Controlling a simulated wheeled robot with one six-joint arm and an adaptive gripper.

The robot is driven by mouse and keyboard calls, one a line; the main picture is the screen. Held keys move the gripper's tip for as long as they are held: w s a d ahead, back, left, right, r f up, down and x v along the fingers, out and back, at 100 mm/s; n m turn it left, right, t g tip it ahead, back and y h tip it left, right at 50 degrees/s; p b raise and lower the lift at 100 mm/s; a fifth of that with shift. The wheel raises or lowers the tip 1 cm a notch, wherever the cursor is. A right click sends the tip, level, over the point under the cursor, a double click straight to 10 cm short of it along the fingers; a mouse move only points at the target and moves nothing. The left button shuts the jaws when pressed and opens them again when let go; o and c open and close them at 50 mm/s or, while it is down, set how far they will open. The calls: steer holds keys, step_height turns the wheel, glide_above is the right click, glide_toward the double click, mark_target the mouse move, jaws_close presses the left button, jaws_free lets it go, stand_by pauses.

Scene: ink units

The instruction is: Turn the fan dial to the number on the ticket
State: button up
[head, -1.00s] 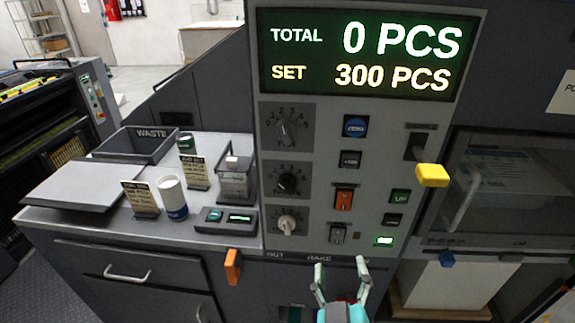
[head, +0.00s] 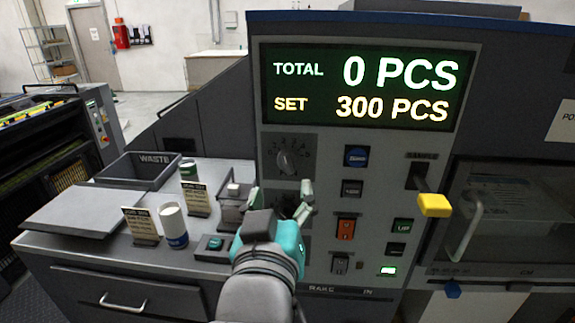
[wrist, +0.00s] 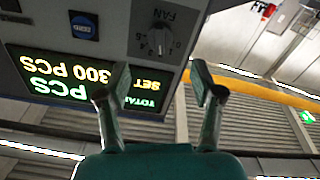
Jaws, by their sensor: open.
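The fan dial (head: 287,162) is the upper grey knob in the left column of the control panel. It also shows upside down in the wrist view, with the word FAN beside it (wrist: 160,40); its exact setting is not clear. My gripper (head: 280,194) is open and empty, apart from the dial and just below it in the head view. In the wrist view the fingertips (wrist: 159,78) are spread with the dial beyond the gap. Two dark cards with print stand on the counter, one at the front (head: 141,225) and one behind (head: 196,200); their print is too small to read.
A lit display (head: 362,88) sits above the dials. Buttons such as the blue one (head: 356,156) and orange switch (head: 346,228) are to the right. A yellow-tipped lever (head: 434,205) juts out. A cup (head: 173,226) and waste bin (head: 138,171) stand on the counter.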

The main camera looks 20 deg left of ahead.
mark_target(287, 167)
steer(key=x, duration=0.9)
steer(key=shift+w, duration=0.25)
steer(key=c, duration=1.1)
